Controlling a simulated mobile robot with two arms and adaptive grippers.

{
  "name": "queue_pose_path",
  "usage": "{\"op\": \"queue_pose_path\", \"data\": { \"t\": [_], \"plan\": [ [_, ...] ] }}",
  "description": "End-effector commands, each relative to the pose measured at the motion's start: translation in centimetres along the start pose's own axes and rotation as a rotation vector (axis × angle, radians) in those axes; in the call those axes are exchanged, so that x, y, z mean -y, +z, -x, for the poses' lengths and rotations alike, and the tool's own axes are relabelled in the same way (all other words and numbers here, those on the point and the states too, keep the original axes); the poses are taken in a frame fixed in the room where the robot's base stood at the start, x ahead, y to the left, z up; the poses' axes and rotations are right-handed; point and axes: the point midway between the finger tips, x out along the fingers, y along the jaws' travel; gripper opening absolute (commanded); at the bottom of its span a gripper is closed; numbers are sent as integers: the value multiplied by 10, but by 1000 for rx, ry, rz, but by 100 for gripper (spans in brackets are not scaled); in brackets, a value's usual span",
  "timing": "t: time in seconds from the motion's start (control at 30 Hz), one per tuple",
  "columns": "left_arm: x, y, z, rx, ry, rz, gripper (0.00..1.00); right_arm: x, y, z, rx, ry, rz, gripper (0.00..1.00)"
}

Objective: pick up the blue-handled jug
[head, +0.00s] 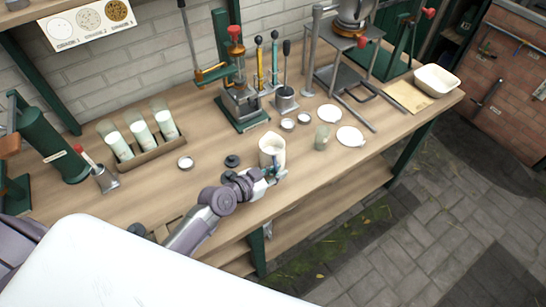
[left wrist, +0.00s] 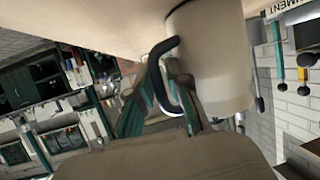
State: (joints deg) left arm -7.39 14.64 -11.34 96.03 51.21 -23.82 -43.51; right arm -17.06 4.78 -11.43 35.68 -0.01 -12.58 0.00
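The blue-handled jug (head: 271,148) is a cream jug standing upright near the front edge of the wooden bench. In the left wrist view its pale body (left wrist: 212,60) is large at upper right, and its dark blue handle (left wrist: 162,88) curves down toward me. My left gripper (head: 276,170) is at the jug's near side, at handle height. In the wrist view its teal-padded fingers close in on both sides of the handle and appear shut on it. The exact contact is partly hidden by the handle. My right gripper is not in view.
A press (head: 241,100) is behind. A bottle tray (head: 147,153) is at left.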

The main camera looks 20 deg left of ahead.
Motion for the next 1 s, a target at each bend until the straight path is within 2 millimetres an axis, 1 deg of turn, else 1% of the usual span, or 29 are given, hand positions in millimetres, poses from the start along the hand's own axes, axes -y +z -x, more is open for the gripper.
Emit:
{"op": "queue_pose_path", "data": {
  "t": [0.03,0.17,0.3,0.63,1.0],
  "plan": [
    [0,0,-1,0,0,0,17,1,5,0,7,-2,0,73],
    [0,0,0,0,0,0,17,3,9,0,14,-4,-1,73],
    [0,0,0,0,0,0,0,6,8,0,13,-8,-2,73],
    [1,-2,0,-3,-2,-2,0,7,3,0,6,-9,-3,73],
    [1,-3,1,-4,-2,-1,0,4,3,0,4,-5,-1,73]
  ]
}}
